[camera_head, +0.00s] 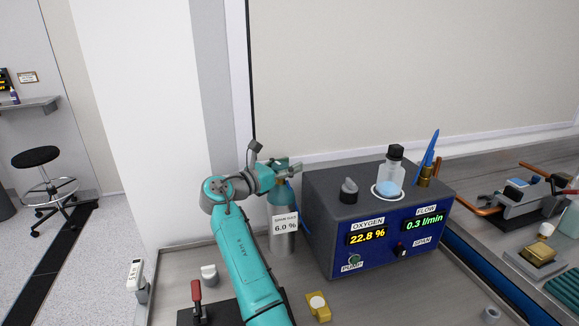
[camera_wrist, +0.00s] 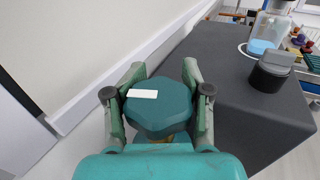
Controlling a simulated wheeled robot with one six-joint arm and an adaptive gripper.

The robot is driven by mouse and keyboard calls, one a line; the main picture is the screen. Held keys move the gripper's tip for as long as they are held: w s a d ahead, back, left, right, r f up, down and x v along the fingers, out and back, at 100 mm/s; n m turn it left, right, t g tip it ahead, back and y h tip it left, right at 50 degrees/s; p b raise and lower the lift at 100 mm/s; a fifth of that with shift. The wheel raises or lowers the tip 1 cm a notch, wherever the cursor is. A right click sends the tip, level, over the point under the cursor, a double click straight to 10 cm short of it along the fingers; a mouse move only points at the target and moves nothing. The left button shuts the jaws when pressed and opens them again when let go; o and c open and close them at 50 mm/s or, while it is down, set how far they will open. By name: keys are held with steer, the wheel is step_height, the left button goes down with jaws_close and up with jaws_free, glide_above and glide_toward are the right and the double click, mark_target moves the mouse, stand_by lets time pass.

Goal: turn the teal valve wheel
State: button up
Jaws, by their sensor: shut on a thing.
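The teal valve wheel (camera_wrist: 160,108) is an octagonal knob with a white mark on its top. In the wrist view it sits between the two fingers of my gripper (camera_wrist: 158,95), which is shut on it from both sides. In the head view my gripper (camera_head: 287,166) is at the top of the span gas cylinder (camera_head: 283,240), which is silver with a teal upper part and a label reading 6.0 %. The wheel is mostly hidden there by the gripper.
A dark analyser box (camera_head: 345,217) stands close to the right of the cylinder, reading oxygen 22.8 % and flow 0.3 l/min. A bottle (camera_head: 390,174) and a dark knob (camera_head: 348,191) are on its top. A red-handled clamp (camera_head: 197,297) and a yellow block (camera_head: 318,306) lie in front. The wall is close behind.

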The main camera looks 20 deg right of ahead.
steer(key=shift+o, duration=0.2)
steer(key=n+t+y, duration=0.2)
steer(key=a+n+t+y, duration=0.1)
steer(key=t+y, duration=0.1)
steer(key=n+t+y, duration=0.1)
steer(key=n+t, duration=0.1)
steer(key=t, duration=0.1)
steer(key=shift+w+a+n+y, duration=0.15)
steer(key=shift+w+n+y, duration=0.15)
steer(key=shift+w+y, duration=0.1)
steer(key=shift+w+a+n+t+y, duration=0.15)
steer(key=shift+n+t+y, duration=0.3)
steer(key=shift+n+y, duration=0.45)
steer(key=shift+a+n+t+y, duration=0.15)
steer(key=shift+n+t+y, duration=0.45)
steer(key=shift+y, duration=0.65)
steer(key=shift+w+a+n+t+y, duration=0.15)
steer(key=shift+n+t+y, duration=0.2)
steer(key=shift+n+y, duration=0.6)
steer(key=shift+f+n+y, duration=0.1)
steer(key=shift+n+y, duration=0.15)
steer(key=shift+y, duration=0.45)
steer(key=o, duration=0.9)
steer(key=shift+s, duration=0.1)
steer(key=s+a, duration=0.2)
steer(key=s, duration=0.9)
steer(key=shift+s, duration=0.4)
steer(key=shift+o, duration=0.3)
